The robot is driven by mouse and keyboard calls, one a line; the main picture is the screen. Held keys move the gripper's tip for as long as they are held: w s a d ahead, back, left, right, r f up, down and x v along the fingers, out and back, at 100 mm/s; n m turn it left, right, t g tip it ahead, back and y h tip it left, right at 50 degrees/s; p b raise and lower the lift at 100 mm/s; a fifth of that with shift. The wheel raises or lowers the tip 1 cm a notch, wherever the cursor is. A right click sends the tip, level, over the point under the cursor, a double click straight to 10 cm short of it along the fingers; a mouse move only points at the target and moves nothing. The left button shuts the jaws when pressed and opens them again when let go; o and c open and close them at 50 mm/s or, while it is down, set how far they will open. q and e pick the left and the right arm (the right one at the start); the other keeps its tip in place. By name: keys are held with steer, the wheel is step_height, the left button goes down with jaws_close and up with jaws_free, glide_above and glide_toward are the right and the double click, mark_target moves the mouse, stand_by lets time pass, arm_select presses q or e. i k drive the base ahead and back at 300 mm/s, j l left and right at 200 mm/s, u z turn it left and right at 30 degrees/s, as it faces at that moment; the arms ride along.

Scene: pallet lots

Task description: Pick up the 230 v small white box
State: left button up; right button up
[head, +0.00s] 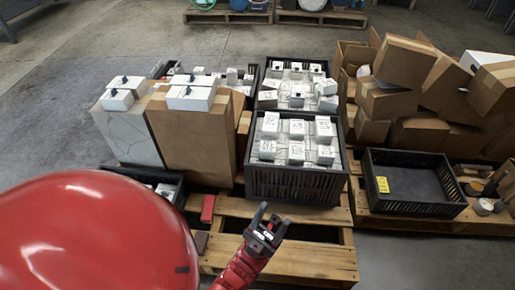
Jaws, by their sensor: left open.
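Several small white boxes with black print (296,128) stand in the near black crate (296,188). The print is too small to tell which one reads 230 V. More small white boxes (297,88) are in the black crate behind it, some tilted. My left gripper (274,216) is open and empty, over the pallet in front of the near crate and apart from the boxes. My right gripper is not in view.
Larger cartons with white boxes on top (190,97) stand left of the crates. An empty black crate with a yellow label (412,207) is on the right pallet. Brown cartons (403,62) are piled behind it. The wooden pallet (310,262) has bare slats in front.

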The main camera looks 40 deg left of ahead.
mark_target(267, 148)
steer(key=k+j+u, duration=0.1)
steer(key=j+u, duration=0.35)
steer(key=j, duration=0.2)
steer(key=j+u, duration=0.45)
steer(key=j, duration=0.15)
